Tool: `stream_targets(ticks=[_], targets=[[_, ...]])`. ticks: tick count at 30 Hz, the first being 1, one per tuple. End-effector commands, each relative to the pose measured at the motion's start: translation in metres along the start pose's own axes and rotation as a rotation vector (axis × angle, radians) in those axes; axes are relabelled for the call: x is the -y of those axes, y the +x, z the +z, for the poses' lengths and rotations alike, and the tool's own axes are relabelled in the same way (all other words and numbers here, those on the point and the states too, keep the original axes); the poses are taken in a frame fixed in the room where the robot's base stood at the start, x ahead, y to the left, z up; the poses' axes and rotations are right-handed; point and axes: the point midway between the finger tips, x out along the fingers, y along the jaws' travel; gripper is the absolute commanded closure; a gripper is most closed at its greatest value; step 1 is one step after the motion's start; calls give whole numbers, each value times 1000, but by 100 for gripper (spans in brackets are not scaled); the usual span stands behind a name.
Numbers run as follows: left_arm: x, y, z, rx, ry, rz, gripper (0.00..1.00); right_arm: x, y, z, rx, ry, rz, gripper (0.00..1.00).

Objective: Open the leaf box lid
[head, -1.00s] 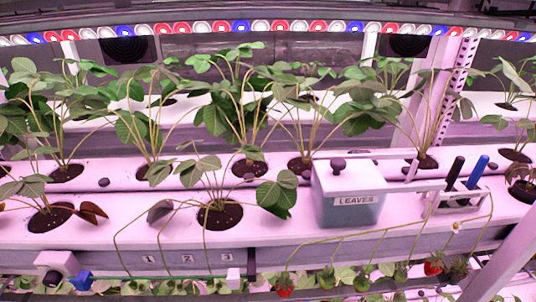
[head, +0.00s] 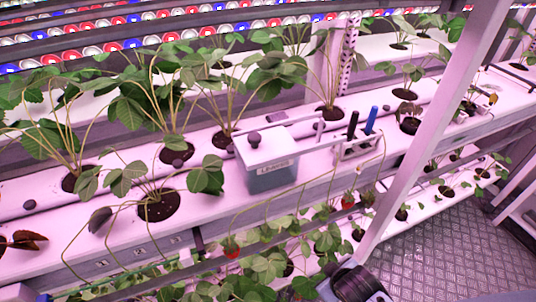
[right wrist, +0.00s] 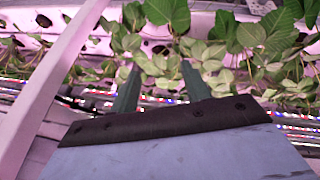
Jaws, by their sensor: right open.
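The leaf box (head: 272,180) stands on the white rack shelf near the middle of the head view, a translucent grey-blue bin with a label on its front. Leaves and stems show beyond the fingertips; the box is not visible there. My left gripper is not in view.
Potted strawberry plants (head: 158,206) stand left of and behind the box. A holder with a black and a blue handle (head: 371,120) stands to its right. A slanted pale post (head: 420,140) crosses the right side. Red berries (head: 231,247) hang below the shelf edge.

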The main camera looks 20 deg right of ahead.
Motion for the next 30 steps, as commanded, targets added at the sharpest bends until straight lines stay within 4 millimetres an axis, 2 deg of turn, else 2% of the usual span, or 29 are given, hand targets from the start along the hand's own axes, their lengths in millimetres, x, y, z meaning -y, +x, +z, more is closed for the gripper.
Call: stream_targets(ticks=[1,7,10,13,15,18,21,24,27,30], targets=[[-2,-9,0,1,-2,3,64,-10,-28,-18,-25,1,16,53],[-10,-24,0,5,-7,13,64,-52,-110,-69,-137,-17,119,53],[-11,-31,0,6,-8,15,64,-94,-158,-108,-281,-84,267,53],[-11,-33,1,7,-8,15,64,-138,-199,-152,-468,-215,466,53],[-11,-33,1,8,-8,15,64,-158,-226,-180,-588,-323,596,53],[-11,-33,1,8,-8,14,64,-176,-269,-218,-761,-516,785,53],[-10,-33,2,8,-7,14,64,-177,-315,-252,-933,-771,981,53],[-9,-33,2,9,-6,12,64,-160,-356,-278,-1085,-1092,1167,53],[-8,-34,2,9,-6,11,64,-132,-379,-290,-1192,-1459,1317,53],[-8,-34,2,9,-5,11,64,-104,-383,-289,-1237,-1858,1415,53]])
